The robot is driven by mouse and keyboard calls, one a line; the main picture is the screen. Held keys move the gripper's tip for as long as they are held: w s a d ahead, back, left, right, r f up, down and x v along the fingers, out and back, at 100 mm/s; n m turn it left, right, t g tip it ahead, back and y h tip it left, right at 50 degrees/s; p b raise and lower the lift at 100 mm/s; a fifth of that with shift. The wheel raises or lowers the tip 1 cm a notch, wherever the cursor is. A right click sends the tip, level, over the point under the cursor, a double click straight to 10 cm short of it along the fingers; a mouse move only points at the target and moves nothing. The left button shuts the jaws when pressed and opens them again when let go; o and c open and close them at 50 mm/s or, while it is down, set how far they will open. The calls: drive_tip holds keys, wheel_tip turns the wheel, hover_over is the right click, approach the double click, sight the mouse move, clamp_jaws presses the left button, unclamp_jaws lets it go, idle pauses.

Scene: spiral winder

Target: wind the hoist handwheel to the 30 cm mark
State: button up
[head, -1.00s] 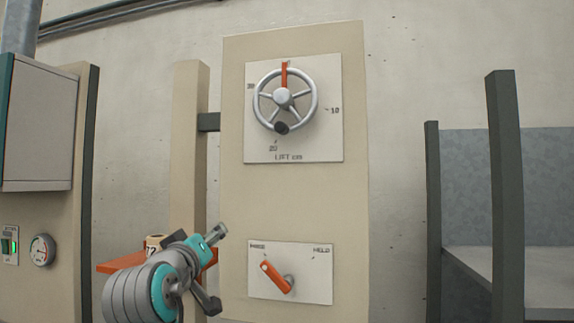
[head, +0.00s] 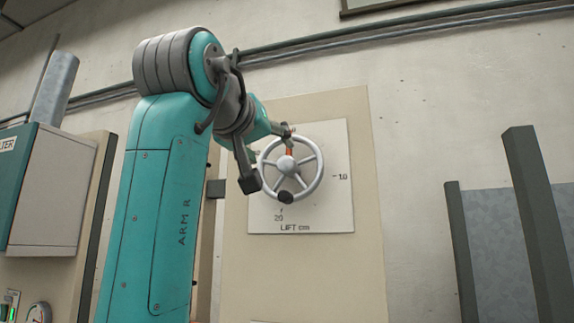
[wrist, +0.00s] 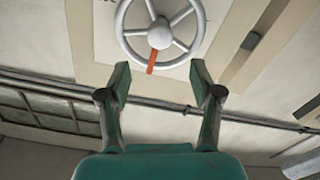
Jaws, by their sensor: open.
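The hoist handwheel (head: 318,182) is a silver spoked ring on a pale plate (head: 335,215) lettered "LIFT cm". Its dark knob (head: 285,197) sits at the bottom. An orange pointer (head: 289,152) stands upward from the hub, partly covered by my gripper in the head view. The 10 mark is at right and the 20 mark at lower left; the 30 mark is not legible behind my arm. My gripper (head: 287,130) is by the wheel's top. In the wrist view my gripper (wrist: 160,78) is open and empty, with the wheel (wrist: 128,47) and pointer (wrist: 152,63) beyond the fingertips.
Dark posts (head: 540,215) and a grey panel (head: 490,225) stand at right. Pipes (head: 400,38) run along the wall above. The panel right of the wheel is clear.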

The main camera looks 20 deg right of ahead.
sight(285, 163)
drive_tip(key=x, duration=1)
drive_tip(key=shift+w+d, duration=0.1)
drive_tip(key=shift+w, duration=0.05)
drive_tip(key=shift+c, duration=0.2)
clamp_jaws()
